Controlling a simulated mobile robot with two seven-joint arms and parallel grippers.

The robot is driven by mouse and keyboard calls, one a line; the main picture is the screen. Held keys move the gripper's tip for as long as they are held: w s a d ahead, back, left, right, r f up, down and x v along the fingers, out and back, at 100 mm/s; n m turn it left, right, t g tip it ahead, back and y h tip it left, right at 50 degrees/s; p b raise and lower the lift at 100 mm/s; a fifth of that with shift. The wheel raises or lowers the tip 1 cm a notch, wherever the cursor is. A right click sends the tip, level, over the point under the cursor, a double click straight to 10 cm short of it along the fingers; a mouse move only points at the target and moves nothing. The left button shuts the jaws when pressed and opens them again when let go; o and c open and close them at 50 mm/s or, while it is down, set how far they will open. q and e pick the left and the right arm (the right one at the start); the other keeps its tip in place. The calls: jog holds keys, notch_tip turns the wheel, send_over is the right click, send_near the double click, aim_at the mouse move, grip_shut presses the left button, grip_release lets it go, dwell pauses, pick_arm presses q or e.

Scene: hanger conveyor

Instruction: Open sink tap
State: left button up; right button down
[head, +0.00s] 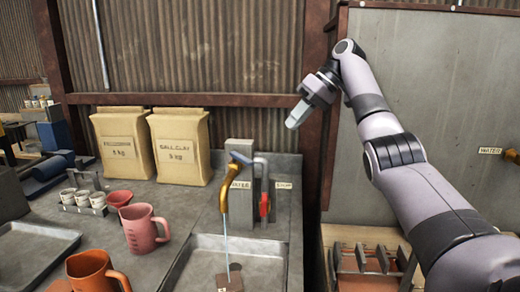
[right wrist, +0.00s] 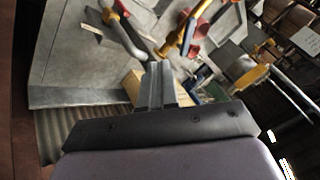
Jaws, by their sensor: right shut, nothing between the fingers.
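The sink tap has a curved brass spout (head: 228,183) with a blue piece at its top, in the middle of the head view. A thin stream of water (head: 226,228) falls from the spout into the metal sink (head: 262,268). A red lever (head: 264,207) sits on the grey pipe just right of the spout, beside a label. My right gripper (head: 298,115) is shut and empty, above and to the right of the tap, touching nothing. Its closed fingers (right wrist: 156,72) also show in the right wrist view, with tap parts beyond them. My left gripper is out of view.
Two paper clay bags (head: 150,147) stand against the corrugated wall. A pink mug (head: 144,228), an orange mug (head: 92,272) and a grey tray (head: 35,248) stand left of the sink. A rusty post (head: 316,130) rises close behind my right gripper.

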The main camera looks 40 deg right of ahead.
aim_at(241, 162)
jog(key=w+a+f, duration=0.4)
jog(key=a+f, duration=0.3)
jog(key=a, duration=0.1)
jog(key=shift+w+a+f, duration=0.15)
jog(key=shift+w+f, duration=0.1)
jog(key=shift+f, duration=0.15)
dwell(0.3)
